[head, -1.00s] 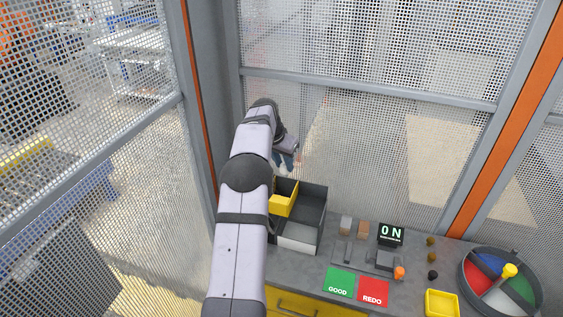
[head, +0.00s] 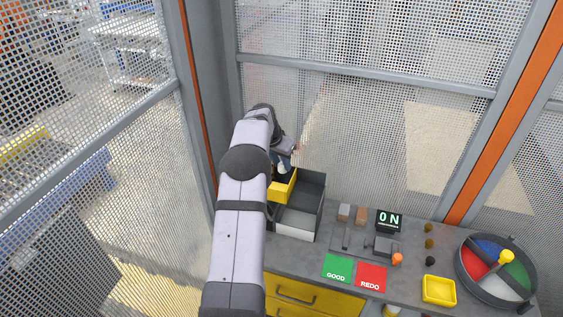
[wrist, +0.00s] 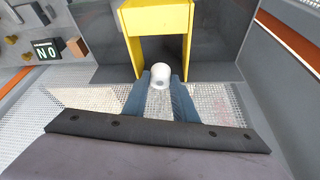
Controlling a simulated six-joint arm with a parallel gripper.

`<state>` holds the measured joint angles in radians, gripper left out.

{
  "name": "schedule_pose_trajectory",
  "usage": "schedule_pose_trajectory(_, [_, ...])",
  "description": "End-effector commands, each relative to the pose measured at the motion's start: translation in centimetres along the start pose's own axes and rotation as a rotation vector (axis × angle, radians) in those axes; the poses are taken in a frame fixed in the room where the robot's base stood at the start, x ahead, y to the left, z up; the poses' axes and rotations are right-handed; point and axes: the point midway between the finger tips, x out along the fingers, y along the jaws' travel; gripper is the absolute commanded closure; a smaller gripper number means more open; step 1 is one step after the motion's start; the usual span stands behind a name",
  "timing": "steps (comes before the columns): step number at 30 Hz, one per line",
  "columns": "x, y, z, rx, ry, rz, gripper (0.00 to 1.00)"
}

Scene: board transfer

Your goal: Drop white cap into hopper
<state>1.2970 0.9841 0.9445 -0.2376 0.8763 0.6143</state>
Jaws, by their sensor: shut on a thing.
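My gripper (wrist: 160,88) is shut on the white cap (wrist: 160,74), which shows between the blue fingertips in the wrist view. In the head view my gripper (head: 284,166) is over the dark bin, just behind and above a yellow box-like piece (head: 284,188), which I take for the hopper. In the wrist view this yellow piece (wrist: 157,20) lies just beyond the cap, with an opening in its near side. Whether the cap touches it I cannot tell. My arm hides part of the yellow piece in the head view.
The dark bin (head: 316,190) has a pale compartment (head: 296,224) at its front. To its right are small blocks, a display (head: 389,220), GOOD (head: 337,268) and REDO (head: 371,278) pads, a yellow tray (head: 438,290) and a round sectored dish (head: 463,270). Mesh fencing stands behind.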

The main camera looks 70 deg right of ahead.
Motion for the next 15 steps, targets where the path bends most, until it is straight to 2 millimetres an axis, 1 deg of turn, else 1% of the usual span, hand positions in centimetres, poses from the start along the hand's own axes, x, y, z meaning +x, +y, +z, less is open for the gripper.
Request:
schedule_pose_trajectory(1, [0.0, 0.0, 0.0, 0.0, 0.0, 0.0, 0.7])
schedule_pose_trajectory(2, [-0.01, 0.0, 0.0, 0.0, 0.0, 0.0, 0.63])
schedule_pose_trajectory(3, [-0.01, 0.0, 0.0, 0.0, 0.0, 0.0, 0.53])
schedule_pose_trajectory(15, [-0.24, -0.01, 0.03, 0.0, 0.0, 0.0, 0.53])
